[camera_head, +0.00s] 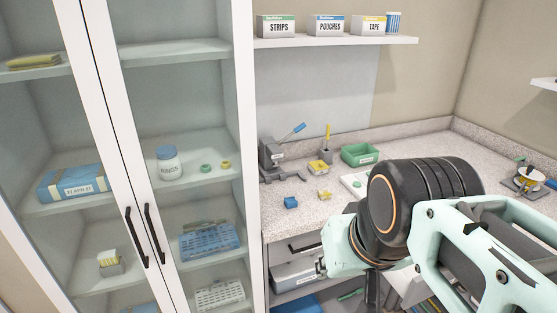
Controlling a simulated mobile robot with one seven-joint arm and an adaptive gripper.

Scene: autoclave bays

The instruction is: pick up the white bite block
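I cannot make out a white bite block for certain. A small white item with a green part (353,182) lies on the counter (303,222), partly hidden behind my arm, and I cannot tell what it is. A blue block (291,202) and a yellow block (323,195) sit on the counter to its left. My arm crosses the lower right of the view and hides part of the counter. My gripper's fingers do not show.
A tall glass-door cabinet (185,107) with black handles fills the left. A grey press (271,158), a yellow holder (320,167) and a green bin (360,155) stand at the counter's back. A wall shelf (340,41) bears labelled boxes. The counter's front left is clear.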

